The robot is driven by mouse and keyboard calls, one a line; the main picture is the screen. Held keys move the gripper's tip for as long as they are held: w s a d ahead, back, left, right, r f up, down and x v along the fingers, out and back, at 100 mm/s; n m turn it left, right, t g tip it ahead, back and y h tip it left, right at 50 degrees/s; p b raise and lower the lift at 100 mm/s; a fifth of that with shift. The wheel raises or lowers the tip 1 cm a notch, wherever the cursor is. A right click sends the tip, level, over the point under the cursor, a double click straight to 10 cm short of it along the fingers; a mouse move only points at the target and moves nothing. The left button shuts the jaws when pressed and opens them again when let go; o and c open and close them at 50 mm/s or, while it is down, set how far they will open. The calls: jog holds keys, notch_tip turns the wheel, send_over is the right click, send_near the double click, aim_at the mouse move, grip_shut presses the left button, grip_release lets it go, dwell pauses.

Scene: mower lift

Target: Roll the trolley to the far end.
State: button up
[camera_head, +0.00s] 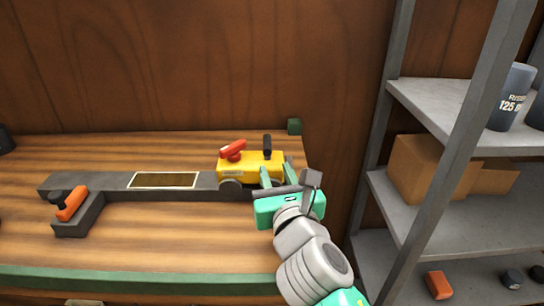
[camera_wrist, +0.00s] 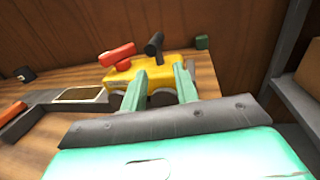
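The trolley is a yellow block on dark wheels (camera_head: 236,168), with a red lever and a black upright knob on top. It stands at the right part of a grey track (camera_head: 110,184) on the wooden bench; it also shows in the wrist view (camera_wrist: 125,76). My gripper (camera_head: 276,171) is at the trolley's near right side. Its two green fingers (camera_wrist: 161,70) are spread apart, with yellow body and part of a wheel visible between them. Contact with the trolley cannot be told. The track's right end is hidden by my gripper.
A pale-framed brown panel (camera_head: 164,180) lies in the track's middle. A grey block with an orange lever (camera_head: 72,203) stands at the near left. A small green block (camera_head: 294,126) sits at the bench's back right corner. Metal shelving (camera_head: 440,100) with a cardboard box (camera_head: 425,168) stands right.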

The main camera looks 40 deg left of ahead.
aim_at(267, 159)
jog(key=p+x, duration=0.1)
jog(key=x, duration=0.6)
jog(key=shift+s+r+p, duration=0.1)
jog(key=shift+r+p, duration=0.1)
jog(key=shift+p, duration=0.2)
jog(key=shift+w+a+f, duration=0.1)
jog(key=shift+w+a, duration=0.2)
jog(key=shift+a, duration=0.05)
grip_shut()
